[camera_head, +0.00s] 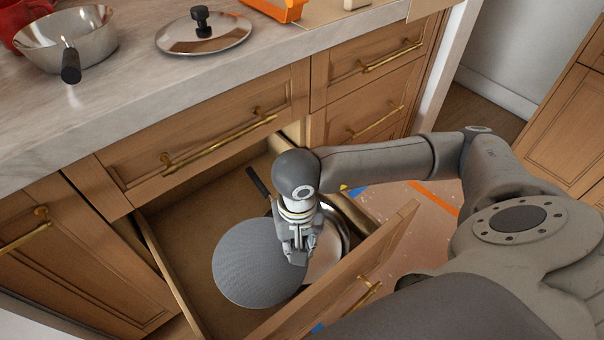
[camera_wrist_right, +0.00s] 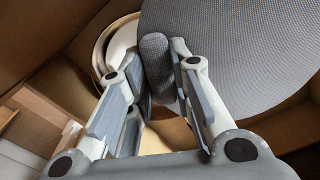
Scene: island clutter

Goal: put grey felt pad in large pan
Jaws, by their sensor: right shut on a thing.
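The grey felt pad (camera_head: 250,265) is a round, textured disc inside the open drawer's outline. My right gripper (camera_head: 298,250) is shut on its right edge. In the right wrist view the pad (camera_wrist_right: 235,50) fills the upper right, with its edge between the fingers (camera_wrist_right: 160,75). The large pan (camera_head: 326,258) is shiny metal and sits in the drawer, partly hidden behind my gripper and the pad. Its dark handle (camera_head: 257,182) points to the upper left. The pan's rim (camera_wrist_right: 103,45) shows left of the pad in the right wrist view. I cannot tell whether pad and pan touch. My left gripper is out of view.
The open wooden drawer (camera_head: 187,235) has side walls and a front panel (camera_head: 350,272) around the pan. A smaller pan (camera_head: 70,32) and a glass lid (camera_head: 204,38) stand on the marble counter (camera_head: 150,98). Closed drawers (camera_head: 375,70) flank the right.

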